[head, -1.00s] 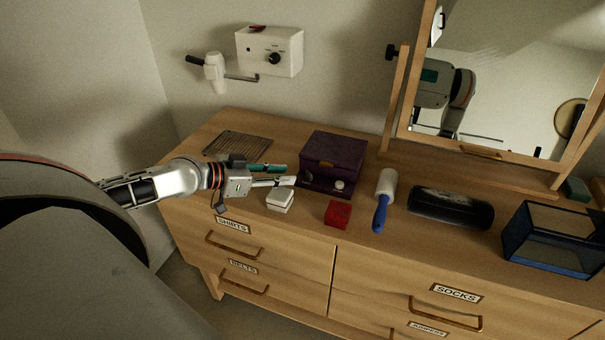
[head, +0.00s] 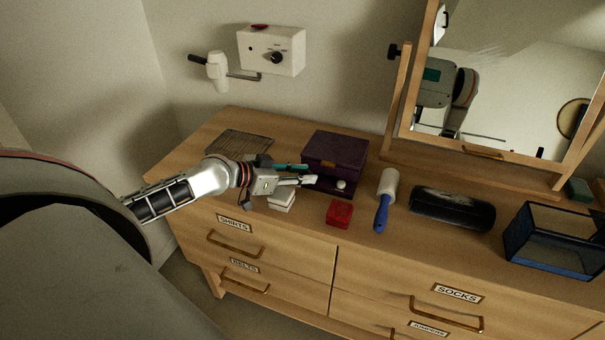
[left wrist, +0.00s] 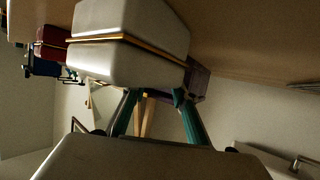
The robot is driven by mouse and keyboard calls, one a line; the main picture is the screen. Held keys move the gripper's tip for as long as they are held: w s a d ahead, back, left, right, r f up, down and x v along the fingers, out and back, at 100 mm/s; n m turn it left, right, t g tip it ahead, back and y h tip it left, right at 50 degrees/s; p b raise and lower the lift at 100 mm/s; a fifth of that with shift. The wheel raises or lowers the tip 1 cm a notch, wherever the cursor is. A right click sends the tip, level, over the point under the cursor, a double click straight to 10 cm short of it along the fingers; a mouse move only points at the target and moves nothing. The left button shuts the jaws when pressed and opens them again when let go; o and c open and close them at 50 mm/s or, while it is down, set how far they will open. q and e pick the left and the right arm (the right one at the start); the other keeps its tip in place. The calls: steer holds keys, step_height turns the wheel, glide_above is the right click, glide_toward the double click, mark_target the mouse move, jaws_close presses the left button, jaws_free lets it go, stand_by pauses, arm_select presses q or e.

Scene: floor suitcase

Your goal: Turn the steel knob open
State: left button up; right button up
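A dark purple box (head: 335,150) stands on the dresser top. A small pale round knob (head: 341,184) shows low on its front, toward the right; I take this as the steel knob. My left gripper (head: 311,174) is at the box's lower left front, fingers apart and apparently empty. It covers the left part of the box front, and I cannot tell whether it touches the box. In the left wrist view, its teal fingers (left wrist: 157,95) are apart, with part of the purple box (left wrist: 198,80) beyond them. My right gripper is not in view.
A small white box (head: 281,199) sits just below my left gripper. A red box (head: 339,213), a blue-handled roller (head: 384,200) and a black case (head: 452,207) stand to the right. A mirror frame (head: 397,105) rises behind. A white wall unit (head: 272,50) has a black dial.

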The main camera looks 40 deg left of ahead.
arm_select(q)
jaws_close()
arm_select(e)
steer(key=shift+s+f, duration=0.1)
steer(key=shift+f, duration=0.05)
